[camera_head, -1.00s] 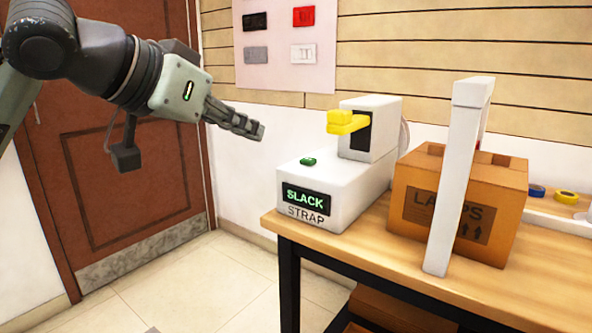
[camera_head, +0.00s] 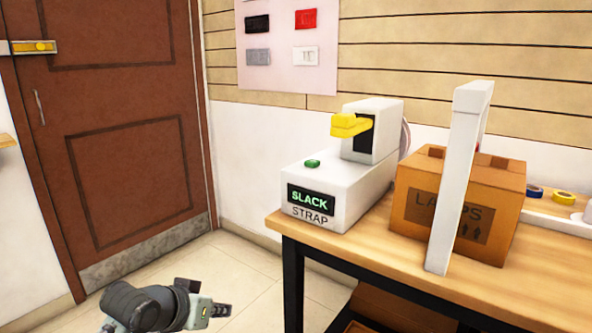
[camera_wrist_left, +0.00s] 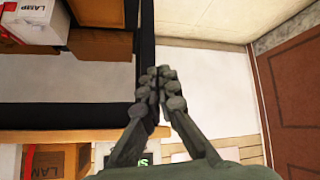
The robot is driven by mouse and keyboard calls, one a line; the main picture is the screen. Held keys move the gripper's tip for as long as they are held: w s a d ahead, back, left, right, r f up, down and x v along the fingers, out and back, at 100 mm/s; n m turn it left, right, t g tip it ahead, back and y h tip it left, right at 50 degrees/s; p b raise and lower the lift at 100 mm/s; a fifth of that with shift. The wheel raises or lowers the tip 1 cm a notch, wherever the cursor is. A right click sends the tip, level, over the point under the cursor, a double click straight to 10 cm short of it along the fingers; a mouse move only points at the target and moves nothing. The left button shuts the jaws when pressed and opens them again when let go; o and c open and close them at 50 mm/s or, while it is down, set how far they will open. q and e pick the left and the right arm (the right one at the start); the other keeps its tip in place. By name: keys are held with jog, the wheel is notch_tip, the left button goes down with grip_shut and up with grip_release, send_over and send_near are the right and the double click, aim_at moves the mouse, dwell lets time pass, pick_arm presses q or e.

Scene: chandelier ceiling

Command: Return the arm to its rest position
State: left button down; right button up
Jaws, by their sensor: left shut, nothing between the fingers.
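My left gripper (camera_head: 222,310) is low at the bottom of the head view, left of the table and over the tiled floor. It is shut and empty, well apart from the table. In the left wrist view its fingers (camera_wrist_left: 160,85) meet at their tips with nothing between them. My right gripper is in neither view. The strap machine (camera_head: 335,190) is white, with a yellow lever (camera_head: 350,125), a green button (camera_head: 312,163) and a display reading "SLACK".
The wooden table (camera_head: 370,258) carries the machine, a cardboard box (camera_head: 415,208) marked "LAMPS" and a white upright post (camera_head: 458,180). Tape rolls (camera_head: 563,197) lie at the right. A brown door (camera_head: 125,150) stands at the left. The floor between door and table looks clear.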

pick_arm(q)
jog(key=s+a+f+g+y, duration=0.1)
jog(key=s+a+f, duration=0.3)
jog(key=s+f, duration=0.4)
jog(key=s+a+f+g+y, duration=0.2)
jog(key=s+a+f, duration=0.2)
jog(key=s+f, duration=0.5)
jog(key=s+a+f+n+g+y, duration=0.1)
jog(key=s+a+f, duration=0.3)
jog(key=s+f, duration=0.4)
jog(key=shift+s+f+g+y+p, duration=0.3)
jog(key=shift+f+g+y, duration=0.15)
jog(key=shift+g, duration=0.35)
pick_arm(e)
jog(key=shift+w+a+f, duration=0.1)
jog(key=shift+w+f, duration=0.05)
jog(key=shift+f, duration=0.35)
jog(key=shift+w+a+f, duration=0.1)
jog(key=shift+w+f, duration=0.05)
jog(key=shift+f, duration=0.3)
pick_arm(q)
jog(key=shift+a, duration=0.1)
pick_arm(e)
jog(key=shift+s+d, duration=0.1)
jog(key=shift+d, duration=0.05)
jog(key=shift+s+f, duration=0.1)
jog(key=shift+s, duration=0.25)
